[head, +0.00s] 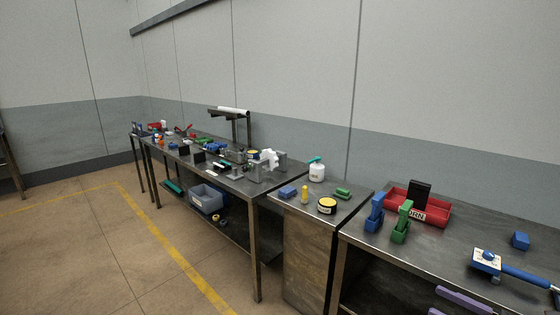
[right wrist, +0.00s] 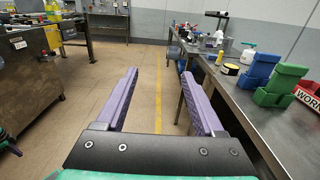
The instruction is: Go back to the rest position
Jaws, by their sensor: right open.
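My right gripper (head: 450,303) shows at the bottom edge of the head view, in front of the right-hand bench, with its purple fingers partly cut off by the frame. In the right wrist view, the two purple fingers of this gripper (right wrist: 160,73) stand wide apart with only floor seen between them. It is open and empty. My left gripper is in neither view.
A steel bench (head: 480,222) on the right holds a red bin (head: 436,211), a blue block holder (head: 374,214), a green one (head: 401,222) and a blue-handled tool (head: 525,274). More benches (head: 238,183) run left along the wall. Floor with a yellow line (head: 173,250) is clear.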

